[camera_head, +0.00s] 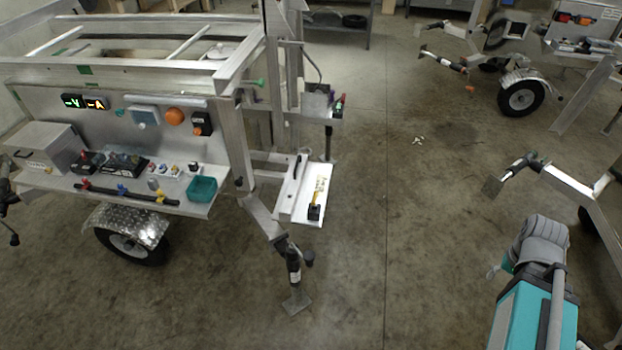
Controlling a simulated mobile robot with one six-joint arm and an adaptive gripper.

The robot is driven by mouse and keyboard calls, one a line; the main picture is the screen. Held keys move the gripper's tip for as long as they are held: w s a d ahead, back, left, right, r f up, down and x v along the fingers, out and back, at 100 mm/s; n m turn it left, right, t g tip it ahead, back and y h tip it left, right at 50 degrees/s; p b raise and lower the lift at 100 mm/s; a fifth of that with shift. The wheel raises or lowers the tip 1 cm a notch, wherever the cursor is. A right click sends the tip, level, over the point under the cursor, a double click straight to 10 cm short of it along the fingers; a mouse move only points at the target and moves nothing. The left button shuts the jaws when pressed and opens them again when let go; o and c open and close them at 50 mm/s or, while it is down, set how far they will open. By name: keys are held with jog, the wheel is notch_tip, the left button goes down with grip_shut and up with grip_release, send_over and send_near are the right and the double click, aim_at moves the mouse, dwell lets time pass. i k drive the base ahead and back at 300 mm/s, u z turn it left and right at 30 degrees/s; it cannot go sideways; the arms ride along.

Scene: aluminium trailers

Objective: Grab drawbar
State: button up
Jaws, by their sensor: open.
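The nearest aluminium trailer (225,135) stands at left. From its right front corner, a silver bar (262,220) slopes down to a black joint and a leg (293,265) with a flat metal foot on the floor. I cannot tell whether this bar is the drawbar or a support leg. A similar bar (573,185) with a black joint reaches in from a trailer at the right edge. My arm, teal and grey, is at the lower right. Only a small grey part of my gripper (493,271) shows at its left side, open, apart from both bars.
A white shelf (299,207) carrying a yellow and black item (317,195) juts out by the left trailer. The trailer's side panel holds several lamps and tools. Another trailer (560,60) stands at the upper right. Bare concrete floor (400,200) lies open between them.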

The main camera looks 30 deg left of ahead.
aim_at(286, 211)
jog(key=z, duration=0.6)
jog(key=k, duration=1.55)
jog(key=u, duration=0.85)
jog(key=i, duration=0.75)
jog(key=u, duration=0.15)
